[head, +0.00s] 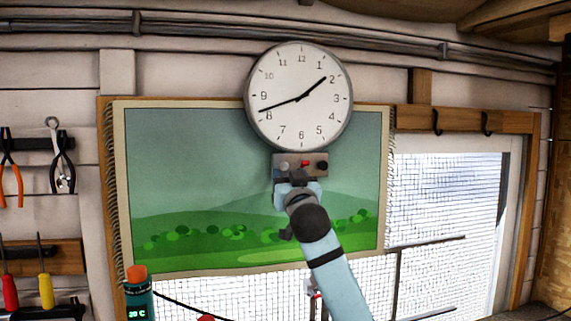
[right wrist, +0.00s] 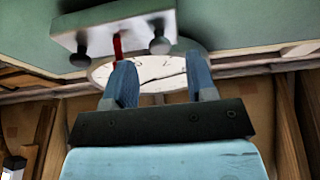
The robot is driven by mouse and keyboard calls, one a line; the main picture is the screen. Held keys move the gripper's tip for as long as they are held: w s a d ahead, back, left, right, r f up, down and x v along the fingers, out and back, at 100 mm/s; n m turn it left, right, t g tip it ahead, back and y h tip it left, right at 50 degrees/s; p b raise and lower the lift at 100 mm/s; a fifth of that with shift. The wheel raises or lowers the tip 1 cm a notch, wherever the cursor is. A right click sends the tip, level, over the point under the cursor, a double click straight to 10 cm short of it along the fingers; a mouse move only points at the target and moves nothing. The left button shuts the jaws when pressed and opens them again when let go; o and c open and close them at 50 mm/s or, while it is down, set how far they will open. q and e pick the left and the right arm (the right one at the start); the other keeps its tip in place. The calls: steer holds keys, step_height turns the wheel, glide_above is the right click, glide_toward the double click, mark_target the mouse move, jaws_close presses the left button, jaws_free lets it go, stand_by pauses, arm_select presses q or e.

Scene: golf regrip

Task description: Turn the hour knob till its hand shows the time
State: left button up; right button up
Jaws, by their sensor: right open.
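A round white wall clock (head: 298,70) hangs above a small grey box with knobs (head: 294,156). Its shorter hand points close to 2 and its longer hand close to 8. No label shows which knob is the hour knob. My right gripper (head: 297,181) is just below the box. In the right wrist view its fingers (right wrist: 160,78) are apart and empty, with one knob (right wrist: 160,46) just beyond the gap. My left gripper is out of view.
A green landscape hanging (head: 190,170) covers the wall behind the box. Pliers (head: 62,165) and screwdrivers (head: 45,290) are at left, near a dark bottle with an orange top (head: 137,273). A window (head: 445,220) is at right.

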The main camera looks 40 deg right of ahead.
mark_target(284, 168)
steer(key=x, duration=0.2)
steer(key=shift+w+d+r+p, duration=0.1)
steer(key=shift+w+r+p, duration=0.1)
steer(key=shift+r+p, duration=0.1)
steer(key=shift+w+d, duration=0.15)
steer(key=shift+w, duration=0.2)
steer(key=shift+d, duration=0.1)
steer(key=c, duration=0.9)
